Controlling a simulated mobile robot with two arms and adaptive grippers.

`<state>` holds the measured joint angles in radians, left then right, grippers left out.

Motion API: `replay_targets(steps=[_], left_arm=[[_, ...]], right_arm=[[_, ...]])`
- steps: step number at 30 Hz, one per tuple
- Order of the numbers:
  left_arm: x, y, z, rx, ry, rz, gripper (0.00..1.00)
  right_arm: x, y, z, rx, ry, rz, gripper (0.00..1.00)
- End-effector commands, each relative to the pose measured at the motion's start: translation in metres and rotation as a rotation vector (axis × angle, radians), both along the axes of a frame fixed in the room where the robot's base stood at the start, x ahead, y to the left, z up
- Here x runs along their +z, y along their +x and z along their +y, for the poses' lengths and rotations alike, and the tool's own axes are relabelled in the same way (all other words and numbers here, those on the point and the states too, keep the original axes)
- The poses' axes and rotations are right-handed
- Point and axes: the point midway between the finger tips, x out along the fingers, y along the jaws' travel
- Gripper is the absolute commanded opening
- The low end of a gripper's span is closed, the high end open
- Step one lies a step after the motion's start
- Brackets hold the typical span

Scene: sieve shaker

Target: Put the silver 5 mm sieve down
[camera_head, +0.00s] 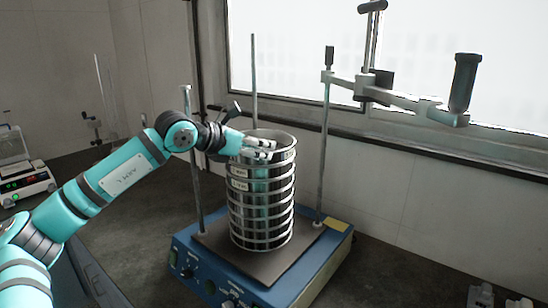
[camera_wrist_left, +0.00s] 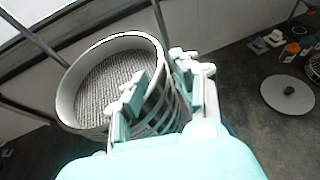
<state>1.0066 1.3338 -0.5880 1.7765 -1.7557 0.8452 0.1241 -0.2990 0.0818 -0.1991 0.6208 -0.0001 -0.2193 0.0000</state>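A stack of silver sieves (camera_head: 262,205) stands upright on the shaker's dark plate (camera_head: 285,262). The top silver sieve, at the place of my gripper, has its open rim and grey mesh (camera_wrist_left: 100,85) facing up in the left wrist view; its size label is not readable. My left gripper (camera_head: 264,149) is at this sieve's rim. In the left wrist view its fingers (camera_wrist_left: 162,82) stand apart, one over the inside and one outside the wall, with a gap between them. The sieve appears to rest level on the stack. My right gripper is not in view.
The blue shaker base (camera_head: 225,285) has upright rods (camera_head: 325,150) around the stack. A clamp bar with a black handle (camera_head: 465,82) sticks out at the upper right. A round lid (camera_wrist_left: 287,95) lies on the dark bench. A small instrument (camera_head: 25,180) stands at the left.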

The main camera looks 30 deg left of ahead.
Motion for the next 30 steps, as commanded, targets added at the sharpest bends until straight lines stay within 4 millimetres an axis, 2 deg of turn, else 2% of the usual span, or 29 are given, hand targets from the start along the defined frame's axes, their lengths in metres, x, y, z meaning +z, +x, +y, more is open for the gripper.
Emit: replay_targets(steps=[1, 3, 9, 30], left_arm=[[0.000, -0.010, 0.004, 0.003, 0.003, -0.001, 0.29], [0.005, -0.022, 0.006, 0.003, 0.004, 0.001, 0.29], [0.016, -0.043, 0.011, 0.001, 0.002, 0.001, 0.29], [0.020, -0.047, 0.012, 0.000, 0.000, 0.001, 0.29]], right_arm=[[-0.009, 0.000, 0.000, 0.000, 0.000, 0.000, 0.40], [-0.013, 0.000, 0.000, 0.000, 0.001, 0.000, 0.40], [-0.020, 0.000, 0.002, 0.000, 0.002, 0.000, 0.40], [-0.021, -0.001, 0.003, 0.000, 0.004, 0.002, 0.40]])
